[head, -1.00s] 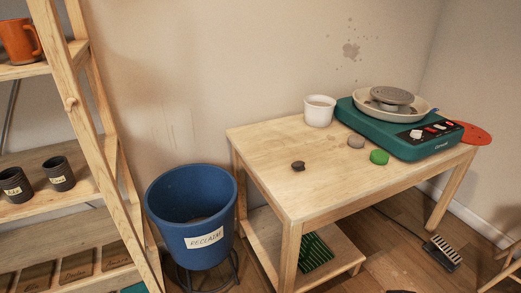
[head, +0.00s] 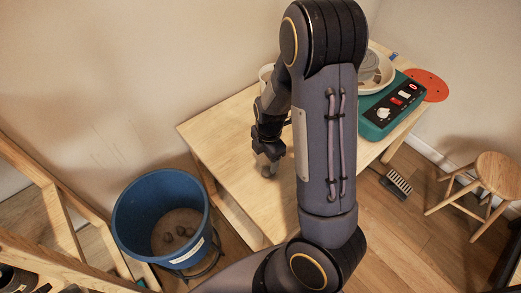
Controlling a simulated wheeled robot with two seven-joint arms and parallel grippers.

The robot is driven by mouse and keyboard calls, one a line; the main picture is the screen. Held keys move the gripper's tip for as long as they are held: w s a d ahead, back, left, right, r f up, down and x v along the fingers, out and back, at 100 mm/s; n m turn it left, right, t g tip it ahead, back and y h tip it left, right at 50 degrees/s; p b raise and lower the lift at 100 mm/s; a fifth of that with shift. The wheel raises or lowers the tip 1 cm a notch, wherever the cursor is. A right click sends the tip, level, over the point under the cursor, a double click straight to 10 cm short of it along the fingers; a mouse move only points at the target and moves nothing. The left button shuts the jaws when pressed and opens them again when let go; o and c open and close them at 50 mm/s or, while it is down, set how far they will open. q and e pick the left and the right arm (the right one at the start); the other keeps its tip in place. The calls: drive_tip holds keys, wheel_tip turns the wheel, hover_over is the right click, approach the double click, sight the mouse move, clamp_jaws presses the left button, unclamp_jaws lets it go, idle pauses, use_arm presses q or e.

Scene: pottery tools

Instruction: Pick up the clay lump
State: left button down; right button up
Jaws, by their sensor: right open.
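My right gripper (head: 268,163) is low over the left part of the wooden table (head: 215,130), pointing down, with its jaws open. No clay lump shows clearly on the tabletop now. A small dark lump and a grey lump lay there in the earlier view. My gripper and arm now cover those areas, so I cannot tell whether the gripper touches a lump. My left gripper is not in view.
A blue bucket (head: 130,225) with several dark lumps inside stands left of the table. A white cup (head: 265,74) is partly hidden behind my arm. The green pottery wheel (head: 378,128) stands at the table's right. A stool (head: 497,172) stands far right.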

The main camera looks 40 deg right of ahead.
sight(269, 169)
drive_tip(key=shift+w+d+f+n, duration=0.1)
drive_tip(key=shift+w+d+n, duration=0.1)
drive_tip(key=shift+n, duration=0.2)
drive_tip(key=shift+d+f, duration=0.1)
drive_tip(key=shift+f, duration=0.25)
drive_tip(key=f, duration=0.7)
drive_tip(key=shift+s+d+f, duration=0.1)
drive_tip(key=shift+s+d, duration=0.05)
drive_tip(key=shift+d, duration=0.1)
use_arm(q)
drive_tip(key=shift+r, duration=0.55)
use_arm(e)
drive_tip(key=c, duration=1)
drive_tip(key=shift+c, duration=0.2)
